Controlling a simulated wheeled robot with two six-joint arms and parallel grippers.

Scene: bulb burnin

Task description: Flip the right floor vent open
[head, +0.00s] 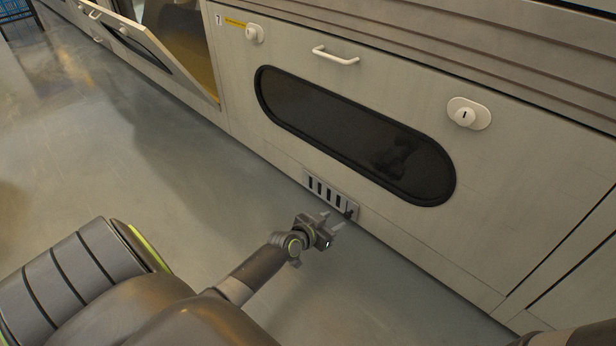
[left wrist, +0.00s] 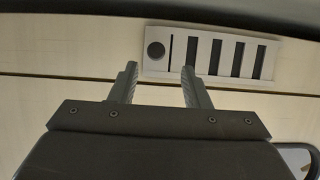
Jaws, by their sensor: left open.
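A floor vent (head: 324,189) sits low in the pale cabinet panel, near the floor. It is a light plate with several dark slots and a dark round knob at one end. In the left wrist view the vent (left wrist: 225,71) is at the upper right, with its knob (left wrist: 155,51) at its left end. My left gripper (head: 335,219) is open and empty, its fingers pointing at the knob end of the vent. In the left wrist view the knob appears between and beyond the fingertips (left wrist: 159,68). I cannot tell whether they touch the panel. My right gripper is out of view.
Above the vent are a long dark window (head: 330,125), a white handle (head: 336,56) and white round-ended latches (head: 468,114). A cabinet door (head: 150,45) stands open at the upper left. The grey floor (head: 110,150) left of the arm is clear.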

